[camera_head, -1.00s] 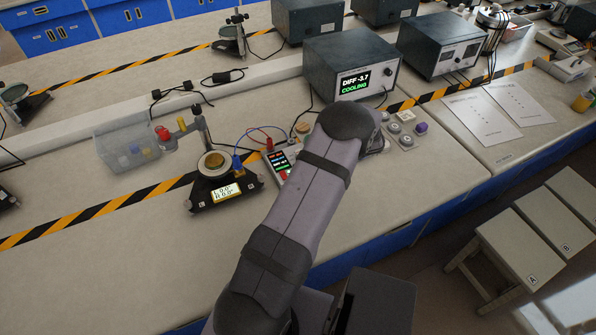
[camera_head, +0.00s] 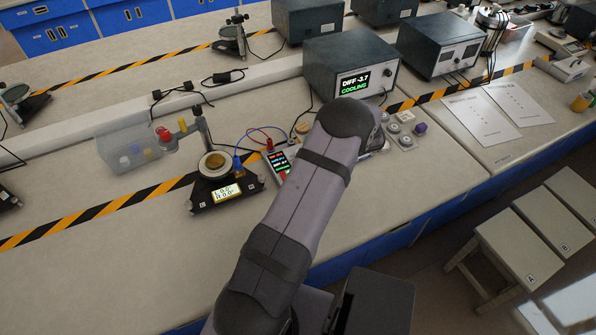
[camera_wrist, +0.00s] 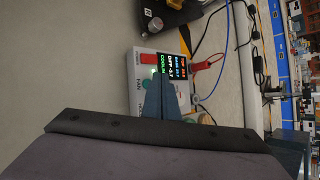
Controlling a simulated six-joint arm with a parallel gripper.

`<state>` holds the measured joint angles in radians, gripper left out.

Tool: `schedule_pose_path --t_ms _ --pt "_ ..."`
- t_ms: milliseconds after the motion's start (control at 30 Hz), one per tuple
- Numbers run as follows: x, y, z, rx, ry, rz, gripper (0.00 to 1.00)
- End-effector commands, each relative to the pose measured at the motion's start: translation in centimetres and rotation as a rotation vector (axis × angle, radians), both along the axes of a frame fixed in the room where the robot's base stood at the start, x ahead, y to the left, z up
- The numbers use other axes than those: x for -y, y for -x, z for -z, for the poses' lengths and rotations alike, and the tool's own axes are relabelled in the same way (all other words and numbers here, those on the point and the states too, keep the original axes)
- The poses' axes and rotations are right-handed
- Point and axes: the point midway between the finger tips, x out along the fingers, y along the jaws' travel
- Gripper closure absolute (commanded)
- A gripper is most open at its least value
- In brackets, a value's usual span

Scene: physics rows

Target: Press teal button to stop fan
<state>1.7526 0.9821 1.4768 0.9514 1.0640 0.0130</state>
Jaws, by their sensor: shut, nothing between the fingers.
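A pale control box (camera_wrist: 146,66) with a dark readout, a red button (camera_wrist: 148,58) and a green-teal button (camera_wrist: 147,86) beside the word FAN shows in the wrist view. A small green light glows near that button. My gripper (camera_wrist: 165,88) is shut and empty, a dark narrow shape over the box, close to the FAN button. I cannot tell whether it touches. In the head view the box (camera_head: 281,160) is partly behind my arm, and my gripper is hidden.
A balance-like stand (camera_head: 225,191) is left of the box, with red and blue leads nearby. A clear bin (camera_head: 125,150) stands further left. A grey instrument (camera_head: 330,65) behind reads DIFF -3.7 COOLING. The front left bench is clear.

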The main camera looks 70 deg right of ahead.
Motion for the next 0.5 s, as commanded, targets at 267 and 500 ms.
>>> schedule_pose_path --t_ms 267,500 --pt "0.0 0.0 -2.1 0.000 0.001 -0.001 1.00" --pt "0.0 0.0 -4.2 0.001 0.000 -0.001 1.00"
